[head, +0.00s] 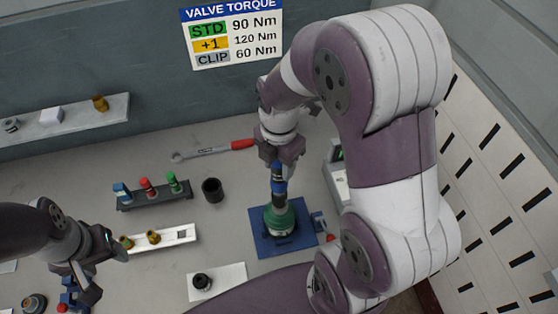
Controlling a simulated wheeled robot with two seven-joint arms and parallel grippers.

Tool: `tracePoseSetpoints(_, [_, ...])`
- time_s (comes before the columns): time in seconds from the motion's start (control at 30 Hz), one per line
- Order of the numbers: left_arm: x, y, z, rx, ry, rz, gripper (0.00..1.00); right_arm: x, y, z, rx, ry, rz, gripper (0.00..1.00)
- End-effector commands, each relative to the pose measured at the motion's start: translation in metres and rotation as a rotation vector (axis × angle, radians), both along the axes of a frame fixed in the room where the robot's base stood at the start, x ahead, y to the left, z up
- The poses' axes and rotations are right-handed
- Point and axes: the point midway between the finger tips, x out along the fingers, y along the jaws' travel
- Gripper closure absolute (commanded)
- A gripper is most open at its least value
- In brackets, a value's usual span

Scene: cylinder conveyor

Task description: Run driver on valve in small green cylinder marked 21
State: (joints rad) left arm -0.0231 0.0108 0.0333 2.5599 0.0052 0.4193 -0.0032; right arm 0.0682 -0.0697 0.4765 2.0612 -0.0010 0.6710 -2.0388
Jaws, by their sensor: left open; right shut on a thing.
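The green cylinder (282,220) stands upright on a blue square base (262,243). No number on it can be read from here. My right gripper (279,163) is shut on a dark driver with a blue band (279,188), held upright above the cylinder. The driver's lower end meets the top of the cylinder; the valve itself is hidden, and I cannot tell whether the driver is seated on it. My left gripper (106,268) is open and empty at the lower left, apart from the cylinder.
A sign (232,35) reads STD 90 Nm, +1 120 Nm, CLIP 60 Nm. A rack (155,198) holds blue, red and green pieces. A white tray (180,235) holds brass fittings. A red-handled wrench (215,150), a black cup (212,190) and a white pad (230,275) lie nearby.

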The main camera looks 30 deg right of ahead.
Motion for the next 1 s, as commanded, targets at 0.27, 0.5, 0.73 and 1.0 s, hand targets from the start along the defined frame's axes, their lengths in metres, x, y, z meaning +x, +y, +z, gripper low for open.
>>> tracePoseSetpoints(0.27, [0.0000, 0.0000, 0.0044, 0.000, 0.000, 0.000, 0.41, -0.0015, 0.0000, 0.0002, 0.000, 0.005, 0.001, 1.00])
tracePoseSetpoints(0.5, [0.0000, 0.0000, 0.0059, 0.000, 0.000, 0.000, 0.41, -0.0009, 0.0001, -0.0004, 0.000, 0.003, 0.000, 1.00])
tracePoseSetpoints(0.73, [0.0000, 0.0000, 0.0085, 0.000, 0.000, 0.000, 0.41, -0.0010, 0.0001, -0.0021, 0.001, 0.004, 0.000, 1.00])
tracePoseSetpoints(1.0, [-0.0001, 0.0000, 0.0091, 0.000, 0.000, 0.000, 0.41, -0.0010, 0.0000, -0.0054, 0.000, 0.003, 0.001, 1.00])
